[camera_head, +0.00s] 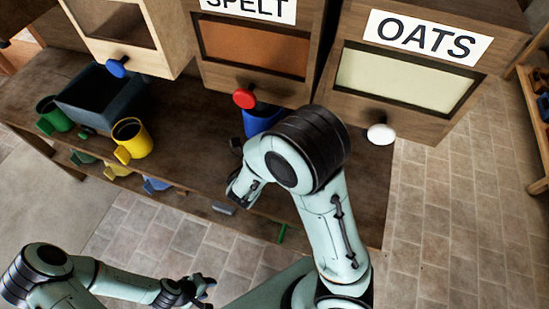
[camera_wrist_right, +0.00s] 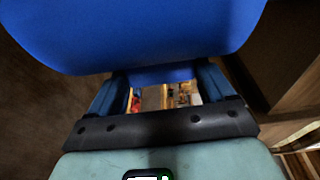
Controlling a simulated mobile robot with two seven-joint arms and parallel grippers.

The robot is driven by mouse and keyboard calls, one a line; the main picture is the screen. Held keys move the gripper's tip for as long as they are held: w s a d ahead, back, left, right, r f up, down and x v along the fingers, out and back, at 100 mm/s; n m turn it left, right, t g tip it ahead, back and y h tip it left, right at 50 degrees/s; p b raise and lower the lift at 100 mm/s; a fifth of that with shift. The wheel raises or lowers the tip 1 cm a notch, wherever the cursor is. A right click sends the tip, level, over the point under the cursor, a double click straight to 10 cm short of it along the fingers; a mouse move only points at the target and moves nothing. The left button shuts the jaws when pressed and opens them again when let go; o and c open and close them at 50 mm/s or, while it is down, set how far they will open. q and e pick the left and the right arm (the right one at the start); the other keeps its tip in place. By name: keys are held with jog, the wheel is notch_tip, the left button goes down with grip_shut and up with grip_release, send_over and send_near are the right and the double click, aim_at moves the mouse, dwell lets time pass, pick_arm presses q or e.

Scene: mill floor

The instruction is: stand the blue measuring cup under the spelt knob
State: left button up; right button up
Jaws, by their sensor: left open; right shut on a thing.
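The blue measuring cup (camera_head: 262,119) is below the red spelt knob (camera_head: 244,98) in the head view, partly hidden by my right arm. I cannot tell whether its base touches the bench. It fills the top of the right wrist view (camera_wrist_right: 140,35). My right gripper (camera_wrist_right: 160,82) is shut on the cup's blue handle; in the head view the wrist mostly hides the fingers. The spelt bin (camera_head: 255,50) has a brown window under its label. My left gripper (camera_head: 205,286) is open and empty, low in front of the bench.
A yellow cup (camera_head: 132,139), a green cup (camera_head: 52,114) and a dark blue tray (camera_head: 103,97) stand on the bench (camera_head: 195,125) to the left. The oats bin (camera_head: 405,65) with a white knob (camera_head: 381,134) is on the right. Bare bench separates the yellow and blue cups.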

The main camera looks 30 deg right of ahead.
jog(key=shift+t, duration=0.3)
notch_tip(320, 180, down, 19)
jog(key=shift+a+r+b, duration=0.1)
jog(key=shift+a+b, duration=0.05)
jog(key=shift+b, duration=1)
jog(key=shift+s+f, duration=0.15)
jog(key=shift+f, duration=0.15)
pick_arm(q)
jog(key=s+f, duration=0.3)
jog(key=shift+s+a, duration=0.1)
jog(key=shift+s, duration=0.15)
pick_arm(e)
jog(key=shift+f, duration=0.15)
jog(key=o, duration=1.5)
